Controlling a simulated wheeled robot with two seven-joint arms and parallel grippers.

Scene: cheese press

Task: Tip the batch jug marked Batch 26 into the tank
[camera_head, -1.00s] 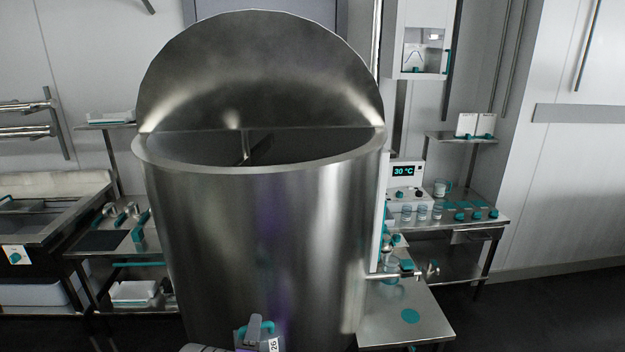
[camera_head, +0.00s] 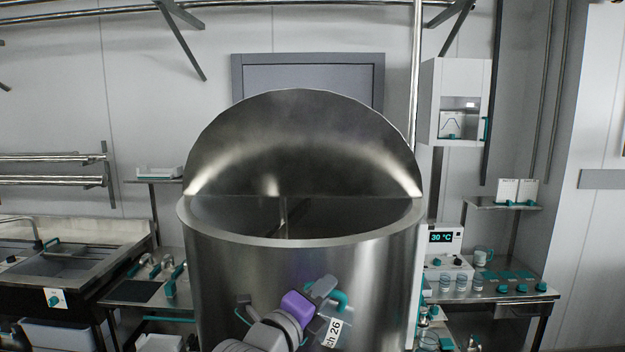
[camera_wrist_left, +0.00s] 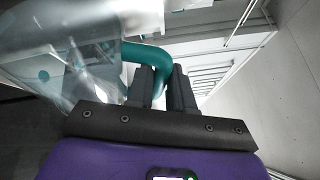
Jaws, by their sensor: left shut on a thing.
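The steel tank (camera_head: 215,290) stands in the middle of the head view. Its half lid (camera_head: 300,130) stands raised at the back and the front half of its mouth is open. My left gripper (camera_head: 327,290) is in front of the tank wall, below the rim. It is shut on the teal handle (camera_head: 341,304) of the batch jug, whose label (camera_head: 333,332) reads "ch 26" as far as it shows. In the left wrist view the clear jug (camera_wrist_left: 85,75) is left of the fingers (camera_wrist_left: 165,85), with the teal handle between them. Its contents cannot be made out. My right gripper is not in view.
A bench (camera_head: 530,292) with a 30 °C display unit (camera_head: 441,238) and several small jars stands right of the tank. A sink unit (camera_head: 60,265) and a side table (camera_head: 118,292) are on the left. The space above the tank's open mouth is clear.

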